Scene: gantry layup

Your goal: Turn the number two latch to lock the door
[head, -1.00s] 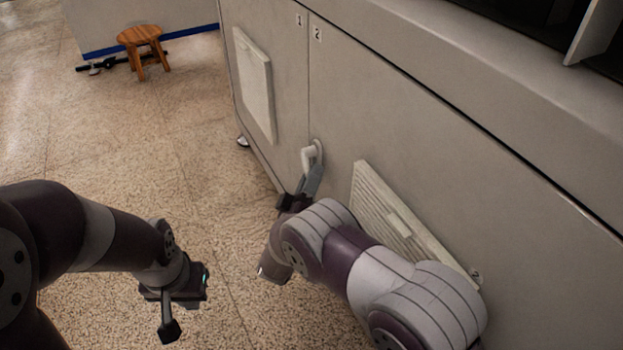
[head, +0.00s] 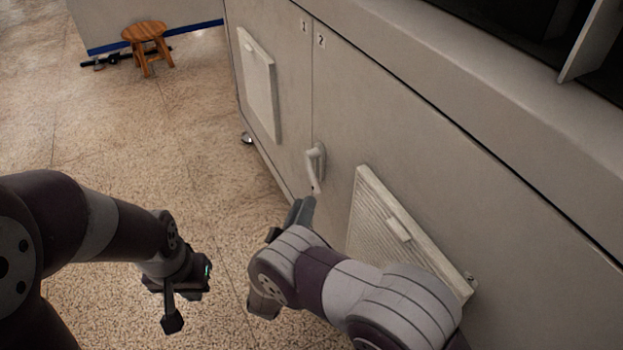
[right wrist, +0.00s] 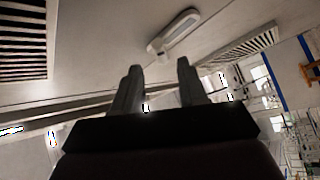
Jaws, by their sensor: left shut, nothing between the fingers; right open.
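The light-coloured latch handle (head: 314,168) is on the door marked 2 (head: 400,140), beside the seam with the door marked 1. My left gripper (head: 172,322) is shut and empty over the floor at the left, away from the cabinet.
Another vent panel (head: 258,85) is on door 1 (head: 290,60). A wooden stool (head: 145,35) stands far back left.

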